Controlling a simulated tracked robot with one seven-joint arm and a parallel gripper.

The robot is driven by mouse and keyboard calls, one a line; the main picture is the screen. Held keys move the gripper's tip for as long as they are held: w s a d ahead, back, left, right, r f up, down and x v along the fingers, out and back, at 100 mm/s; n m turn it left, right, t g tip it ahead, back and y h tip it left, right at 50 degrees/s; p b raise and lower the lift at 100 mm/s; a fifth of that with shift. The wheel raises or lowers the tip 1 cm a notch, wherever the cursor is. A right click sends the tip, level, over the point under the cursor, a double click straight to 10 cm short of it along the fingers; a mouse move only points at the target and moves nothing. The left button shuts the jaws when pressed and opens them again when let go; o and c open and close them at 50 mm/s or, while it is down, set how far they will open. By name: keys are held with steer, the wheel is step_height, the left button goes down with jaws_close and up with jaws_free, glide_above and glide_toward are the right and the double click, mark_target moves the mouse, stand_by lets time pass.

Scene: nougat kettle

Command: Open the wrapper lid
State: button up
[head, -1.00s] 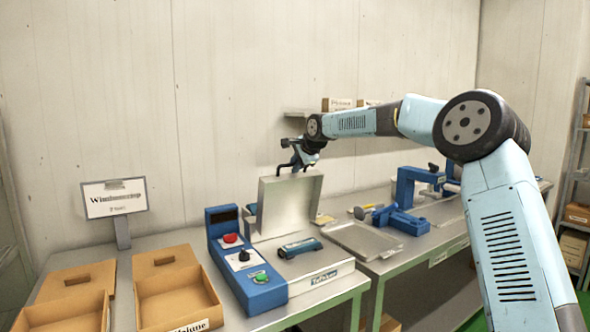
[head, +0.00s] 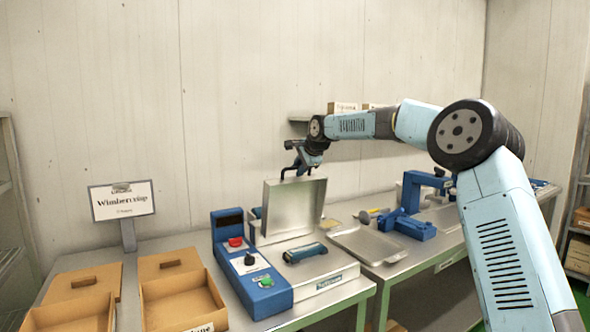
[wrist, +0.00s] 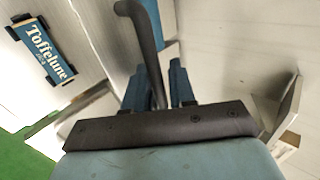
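The wrapper (head: 262,289) stands on the left table, with a blue control panel and a flat silver bed. Its silver lid (head: 293,207) is raised and stands nearly upright at the back of the bed. My gripper (head: 299,172) is at the lid's top edge. In the wrist view the dark lid handle (wrist: 152,45) runs between the two blue fingers (wrist: 162,88), which are close together around it. A blue Toffelune bar (head: 305,253) lies on the bed below, and it also shows in the wrist view (wrist: 42,52).
Two cardboard boxes (head: 180,303) stand left of the wrapper, with a sign (head: 122,201) behind them. To the right are a shallow metal tray (head: 366,246) and a blue press-like device (head: 410,215). A wall shelf with small boxes (head: 342,108) is behind my arm.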

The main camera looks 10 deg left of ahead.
steer(key=shift+f, duration=0.25)
steer(key=v, duration=1.4)
steer(key=shift+w+r, duration=0.1)
steer(key=shift+r, duration=0.05)
steer(key=s+d+f+n+h, duration=0.35)
steer(key=s+d, duration=0.55)
steer(key=s, duration=0.6)
steer(key=s+d+f+n+h, duration=0.2)
steer(key=s+d+n, duration=0.2)
steer(key=s+d, duration=0.75)
steer(key=s+d+f+n, duration=0.1)
steer(key=s+d+f, duration=0.2)
steer(key=s, duration=0.4)
steer(key=s+d+f+n+g, duration=0.1)
steer(key=s+f, duration=0.3)
steer(key=s, duration=0.4)
steer(key=s+d+f+n, duration=0.1)
steer(key=s+d+f, duration=0.3)
steer(key=s, duration=0.3)
steer(key=shift+s+d+g, duration=0.35)
steer(key=shift+s+g, duration=0.05)
